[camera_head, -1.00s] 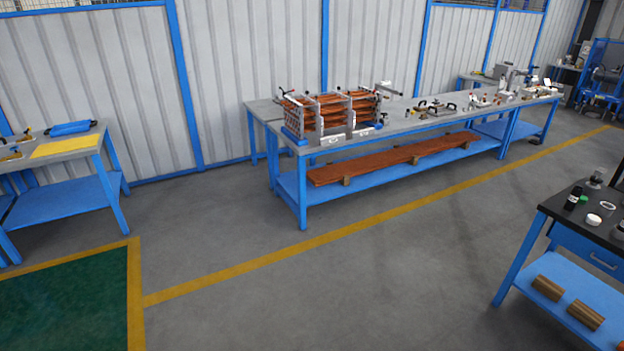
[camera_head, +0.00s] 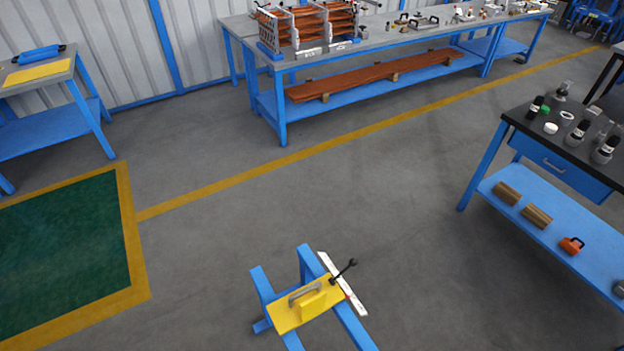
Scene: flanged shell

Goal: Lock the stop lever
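A blue stand (camera_head: 347,322) rises from the floor at the bottom middle of the head view. A yellow plate (camera_head: 289,318) with a grey handle sits on top of it. A thin dark lever with a black knob (camera_head: 351,263) sticks up to the right from the plate's right side; it may be the stop lever, but I cannot tell whether it is locked. A white labelled strip (camera_head: 342,283) lies along the stand's right side. Neither of my grippers is in view.
A long blue-legged bench (camera_head: 378,44) with copper-coloured stacks (camera_head: 308,22) stands at the back. A black-topped table (camera_head: 573,137) with small bottles is at the right. A table (camera_head: 40,72) is at the left, near a green floor area (camera_head: 62,243). The grey floor between is open.

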